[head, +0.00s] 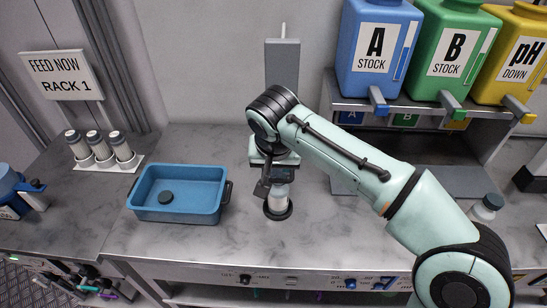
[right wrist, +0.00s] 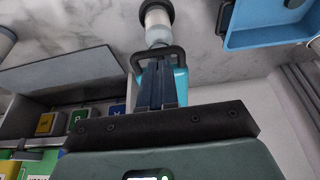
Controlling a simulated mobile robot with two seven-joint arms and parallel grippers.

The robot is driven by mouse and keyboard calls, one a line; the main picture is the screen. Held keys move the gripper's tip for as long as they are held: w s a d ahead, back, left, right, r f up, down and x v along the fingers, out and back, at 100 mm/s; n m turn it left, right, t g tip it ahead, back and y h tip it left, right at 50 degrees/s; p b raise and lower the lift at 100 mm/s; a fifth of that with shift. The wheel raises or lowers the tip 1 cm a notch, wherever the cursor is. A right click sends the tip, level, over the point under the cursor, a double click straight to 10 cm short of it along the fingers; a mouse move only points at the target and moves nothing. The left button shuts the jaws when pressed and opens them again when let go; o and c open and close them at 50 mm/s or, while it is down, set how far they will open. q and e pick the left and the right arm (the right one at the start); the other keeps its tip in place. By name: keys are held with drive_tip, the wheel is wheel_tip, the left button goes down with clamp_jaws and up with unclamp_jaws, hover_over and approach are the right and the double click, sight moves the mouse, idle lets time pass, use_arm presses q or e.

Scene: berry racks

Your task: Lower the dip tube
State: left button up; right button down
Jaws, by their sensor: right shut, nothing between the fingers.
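My right gripper (head: 264,188) is low over the counter, just above and touching or close to a small white bottle (head: 279,203) in a dark round holder (head: 278,212). In the right wrist view its dark fingers (right wrist: 157,82) are shut with nothing between them. They point at a dark U-shaped handle (right wrist: 158,52) beside a teal part (right wrist: 180,82); I cannot tell if they touch. The bottle (right wrist: 157,22) stands beyond the handle. A grey upright panel (head: 282,62) rises behind my wrist, with a thin white rod (head: 283,30) at its top. The dip tube itself is not clearly identifiable. My left gripper is out of view.
A blue tray (head: 148,188) with a dark round cap in it stands left of the bottle. Three bottles sit in a white rack (head: 112,168) under the feed sign. Stock jugs (head: 380,40) stand on a shelf at right.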

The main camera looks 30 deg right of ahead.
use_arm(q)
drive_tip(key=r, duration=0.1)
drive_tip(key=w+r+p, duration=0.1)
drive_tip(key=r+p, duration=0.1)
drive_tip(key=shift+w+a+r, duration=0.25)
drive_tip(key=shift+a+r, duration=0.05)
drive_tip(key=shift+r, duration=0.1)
use_arm(e)
drive_tip(key=v, duration=1.1)
drive_tip(key=shift+r, duration=0.2)
drive_tip(key=shift+w, duration=0.1)
